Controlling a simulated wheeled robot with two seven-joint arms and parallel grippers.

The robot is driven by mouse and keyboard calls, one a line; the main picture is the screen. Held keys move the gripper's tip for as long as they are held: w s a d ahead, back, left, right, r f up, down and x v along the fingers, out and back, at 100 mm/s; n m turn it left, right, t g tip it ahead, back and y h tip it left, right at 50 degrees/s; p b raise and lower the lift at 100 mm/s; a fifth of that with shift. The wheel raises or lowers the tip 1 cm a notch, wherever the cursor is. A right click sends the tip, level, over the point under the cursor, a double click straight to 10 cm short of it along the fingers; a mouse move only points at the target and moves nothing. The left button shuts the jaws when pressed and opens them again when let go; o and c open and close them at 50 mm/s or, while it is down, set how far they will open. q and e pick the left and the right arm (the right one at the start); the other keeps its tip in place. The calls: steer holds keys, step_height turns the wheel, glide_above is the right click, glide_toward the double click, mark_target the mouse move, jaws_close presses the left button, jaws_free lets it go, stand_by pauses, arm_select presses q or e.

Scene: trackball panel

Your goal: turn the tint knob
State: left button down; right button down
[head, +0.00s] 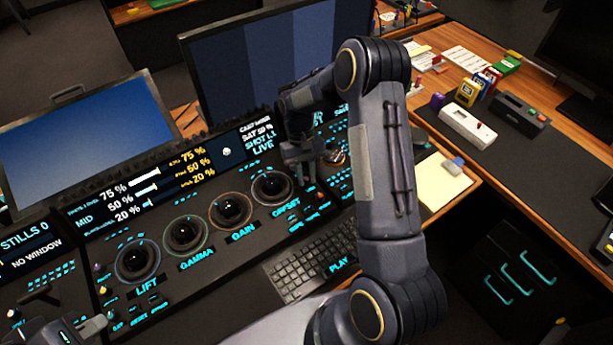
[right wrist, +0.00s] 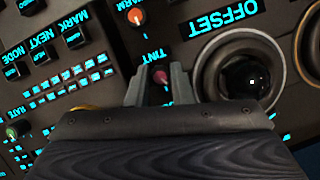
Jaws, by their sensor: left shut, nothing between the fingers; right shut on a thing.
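The tint knob (right wrist: 161,77) is a small pinkish-red knob beside the TINT label in the right wrist view. My right gripper (right wrist: 160,72) is shut on it, one finger on each side. In the head view my right gripper (head: 308,180) reaches down to the panel right of the OFFSET trackball (head: 272,187), and I cannot make out the tint knob there. My left gripper (head: 95,326) is shut and empty at the lower left, by the panel's front left part.
An orange knob (right wrist: 137,18) sits close by the tint knob, and the OFFSET trackball (right wrist: 245,78) is just to the right in the wrist view. A keyboard (head: 312,266) lies in front. Monitors (head: 85,135) stand behind the panel.

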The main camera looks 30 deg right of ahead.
steer(key=shift+n+h+b, duration=0.3)
steer(key=shift+n+h, duration=0.1)
steer(key=shift+n, duration=0.6)
steer(key=shift+r, duration=0.1)
steer(key=c, duration=1.3)
jaws_free()
steer(key=v, duration=0.6)
steer(key=shift+w+a+r+b, duration=0.1)
steer(key=shift+w+b, duration=0.05)
steer(key=shift+b, duration=0.25)
steer(key=shift+w+r, duration=0.25)
steer(key=shift+r, duration=0.4)
